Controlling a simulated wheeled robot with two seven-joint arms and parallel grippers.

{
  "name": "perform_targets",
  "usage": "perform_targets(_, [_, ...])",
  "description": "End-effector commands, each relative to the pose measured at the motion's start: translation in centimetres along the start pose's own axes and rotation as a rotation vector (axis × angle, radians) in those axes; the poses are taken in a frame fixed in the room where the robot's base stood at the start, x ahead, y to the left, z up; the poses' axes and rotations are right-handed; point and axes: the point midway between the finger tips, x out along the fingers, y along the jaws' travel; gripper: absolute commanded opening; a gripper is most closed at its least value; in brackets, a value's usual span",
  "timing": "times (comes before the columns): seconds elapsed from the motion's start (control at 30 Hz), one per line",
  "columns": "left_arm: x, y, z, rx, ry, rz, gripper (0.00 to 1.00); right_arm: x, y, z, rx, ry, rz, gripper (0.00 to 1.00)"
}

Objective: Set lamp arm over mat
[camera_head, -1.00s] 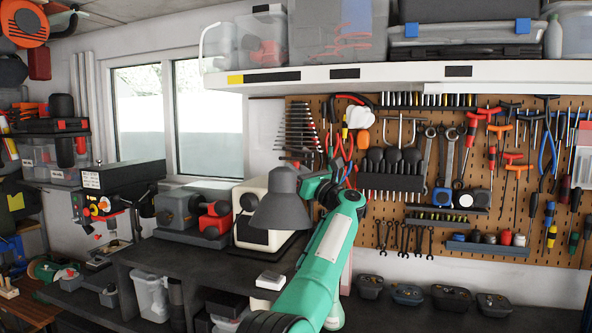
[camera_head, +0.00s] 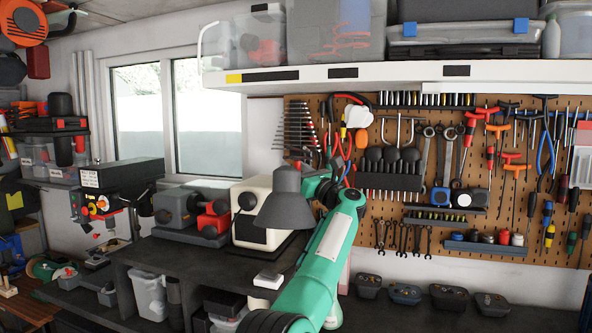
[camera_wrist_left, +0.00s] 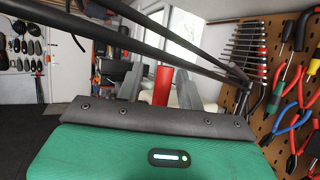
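The lamp's grey cone-shaped shade (camera_head: 286,204) hangs open side down in the middle of the head view, in front of the cream machine. Two thin black bars, seemingly the lamp arm (camera_wrist_left: 120,42), cross the top of the left wrist view. My left gripper (camera_wrist_left: 160,82) shows its two grey fingers apart, with an upright red cylinder (camera_wrist_left: 162,84) between them in the picture; gaps show on both sides. In the head view my green left wrist is just right of the shade, its fingers not clearly visible. I cannot make out the mat. My right gripper is out of view.
A pegboard of tools (camera_head: 400,170) covers the wall behind and right. The white shelf (camera_head: 400,73) overhangs it. The dark bench (camera_head: 200,262) holds a red-and-grey grinder (camera_head: 195,213) and a cream machine (camera_head: 250,232). Small dark trays (camera_head: 405,294) stand at right.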

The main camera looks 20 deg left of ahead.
Motion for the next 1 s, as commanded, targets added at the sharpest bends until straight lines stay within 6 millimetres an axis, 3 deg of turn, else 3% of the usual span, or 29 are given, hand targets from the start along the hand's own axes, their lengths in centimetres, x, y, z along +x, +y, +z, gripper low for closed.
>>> perform_targets(0.17, [-2.5,-0.1,-0.6,-0.003,0.001,-0.003,0.38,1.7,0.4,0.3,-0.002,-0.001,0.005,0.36])
perform_targets(0.57, [-11.6,0.0,-0.5,-0.002,0.0,-0.001,0.38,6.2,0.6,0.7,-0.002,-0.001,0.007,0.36])
perform_targets(1.0, [-13.7,0.1,-0.1,0.0,0.001,0.0,0.38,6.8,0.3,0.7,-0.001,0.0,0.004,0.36])
